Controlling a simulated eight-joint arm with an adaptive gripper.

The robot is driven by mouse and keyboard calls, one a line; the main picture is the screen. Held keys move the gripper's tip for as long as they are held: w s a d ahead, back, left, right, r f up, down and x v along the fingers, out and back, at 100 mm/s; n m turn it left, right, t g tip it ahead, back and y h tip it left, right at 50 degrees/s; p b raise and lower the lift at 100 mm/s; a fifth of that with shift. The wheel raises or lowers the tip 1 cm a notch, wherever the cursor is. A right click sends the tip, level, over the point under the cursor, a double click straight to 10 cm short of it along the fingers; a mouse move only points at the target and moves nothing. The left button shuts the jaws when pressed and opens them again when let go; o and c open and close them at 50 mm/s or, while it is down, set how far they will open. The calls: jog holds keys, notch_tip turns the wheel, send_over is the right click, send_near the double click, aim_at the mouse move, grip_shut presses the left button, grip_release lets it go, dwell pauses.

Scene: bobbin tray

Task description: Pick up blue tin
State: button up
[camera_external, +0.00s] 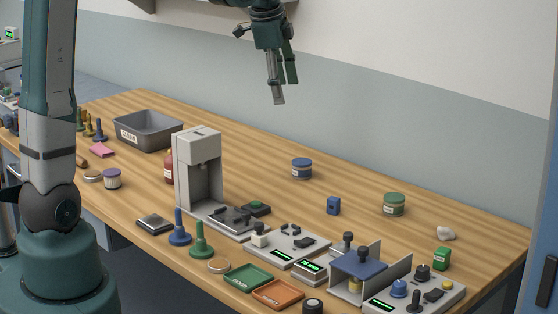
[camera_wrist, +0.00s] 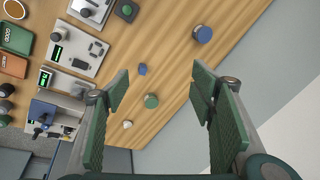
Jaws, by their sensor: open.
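The blue tin (camera_external: 302,169) is a short round tin with a pale label, standing upright on the wooden table towards the wall side. In the wrist view the blue tin (camera_wrist: 202,34) is near the top, right of centre, above the gap between the fingers. My gripper (camera_external: 283,90) is high above the table, slightly left of the tin in the external view, well apart from it. My gripper (camera_wrist: 160,84) is open, with nothing between its fingers.
A green tin (camera_external: 394,204) and a small blue box (camera_external: 333,205) stand to the right of the blue tin. A grey machine (camera_external: 198,160) rises to its left. A grey bin (camera_external: 148,131) is farther left. The table around the blue tin is clear.

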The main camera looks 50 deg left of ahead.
jog(key=w+a+f+m+g, duration=0.2)
jog(key=w+a+f+m, duration=0.4)
jog(key=w+f, duration=0.55)
jog(key=m+g, duration=0.1)
jog(key=m, duration=0.2)
send_over(302, 161)
notch_tip(302, 161, down, 12)
jog(key=shift+s+d+r, duration=0.1)
jog(key=shift+s+d, duration=0.05)
jog(key=shift+w+a+f, duration=0.2)
jog(key=shift+f, duration=0.4)
jog(key=shift+f, duration=1.3)
jog(key=shift+f+p, duration=0.3)
jog(key=shift+f, duration=2.3)
